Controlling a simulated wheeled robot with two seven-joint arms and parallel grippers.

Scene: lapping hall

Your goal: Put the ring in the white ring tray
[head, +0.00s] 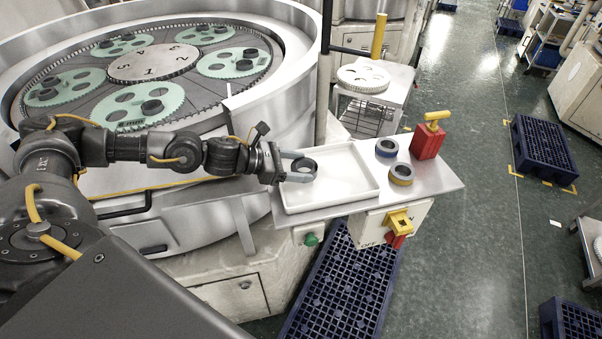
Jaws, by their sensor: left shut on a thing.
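The white ring tray (345,192) is a shallow, rectangular tray on a metal side shelf beside the lapping machine. My left gripper (300,168) reaches in from the left over the tray's left part. It is shut on a dark ring (304,175). Whether the ring touches the tray floor or hangs just above it, I cannot tell. No other ring shows in the tray. Two more rings stand on the shelf right of the tray: a blue-grey one (387,148) and one with a yellowish band (401,174). My right gripper is not in view.
A red can with a yellow top (427,141) stands on the shelf (436,181) behind the rings. The lapping machine (275,80) fills the upper left, with green carriers and dark rings. A vertical post (324,80) rises behind the tray. Blue pallets lie on the floor.

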